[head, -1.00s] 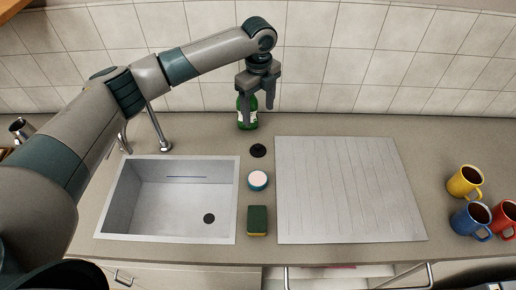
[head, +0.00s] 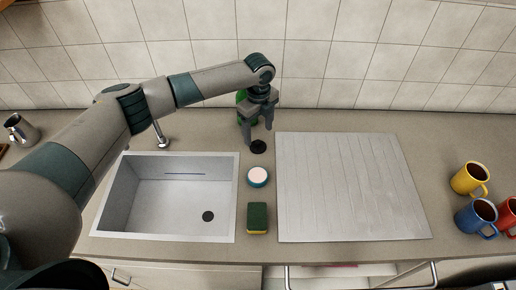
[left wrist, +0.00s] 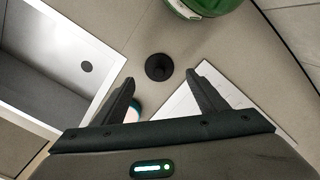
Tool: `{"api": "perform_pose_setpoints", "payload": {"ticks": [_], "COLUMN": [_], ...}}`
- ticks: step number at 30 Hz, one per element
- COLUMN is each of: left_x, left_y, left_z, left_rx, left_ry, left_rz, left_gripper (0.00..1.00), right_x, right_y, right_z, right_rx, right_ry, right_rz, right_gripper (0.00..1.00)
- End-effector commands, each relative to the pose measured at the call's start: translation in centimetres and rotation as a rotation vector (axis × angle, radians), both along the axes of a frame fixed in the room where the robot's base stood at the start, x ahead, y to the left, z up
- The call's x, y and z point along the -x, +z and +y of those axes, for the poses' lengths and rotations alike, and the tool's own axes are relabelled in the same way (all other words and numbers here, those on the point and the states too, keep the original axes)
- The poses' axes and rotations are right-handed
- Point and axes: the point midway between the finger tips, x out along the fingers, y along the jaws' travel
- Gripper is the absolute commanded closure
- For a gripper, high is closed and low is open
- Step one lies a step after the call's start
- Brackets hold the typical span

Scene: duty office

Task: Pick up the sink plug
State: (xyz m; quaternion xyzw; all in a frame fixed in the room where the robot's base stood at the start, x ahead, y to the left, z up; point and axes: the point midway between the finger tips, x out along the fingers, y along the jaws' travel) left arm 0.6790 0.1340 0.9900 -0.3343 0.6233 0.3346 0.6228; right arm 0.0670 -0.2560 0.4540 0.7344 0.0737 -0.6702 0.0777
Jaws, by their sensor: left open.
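The sink plug (head: 258,147) is a small black disc lying on the counter between the sink and the drainboard, near the back. In the left wrist view the plug (left wrist: 159,67) shows as a round black piece with a raised middle, just beyond and between the fingertips. My left gripper (head: 258,138) is open and points down just above the plug, with nothing between its fingers. Its two fingers also show in the left wrist view (left wrist: 160,85). My right gripper is not in view.
A green bottle (left wrist: 200,5) stands close behind the plug. A round pink-topped tin (head: 258,176) and a green sponge (head: 258,217) lie nearer the front. The sink (head: 237,200) is left, the ribbed drainboard (head: 350,190) right. Mugs (head: 467,180) stand far right.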

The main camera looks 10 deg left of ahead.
Motion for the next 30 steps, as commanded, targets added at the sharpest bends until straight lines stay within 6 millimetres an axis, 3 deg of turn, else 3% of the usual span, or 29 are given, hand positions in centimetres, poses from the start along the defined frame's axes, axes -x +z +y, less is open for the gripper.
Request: {"api": "perform_pose_setpoints", "payload": {"ticks": [14, 30], "left_x": [0.0, 0.1], "left_y": [-0.4, -4.9], "left_z": [0.0, 0.1], "left_rx": [0.0, 0.001], "left_ry": [0.0, 0.0], "left_rz": [0.0, -0.001], "left_gripper": [0.34, 0.34], "right_x": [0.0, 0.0], "right_y": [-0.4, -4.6], "right_z": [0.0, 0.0], "right_rx": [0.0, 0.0], "right_ry": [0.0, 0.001], "right_rz": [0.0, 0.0], "right_gripper": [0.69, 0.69]}}
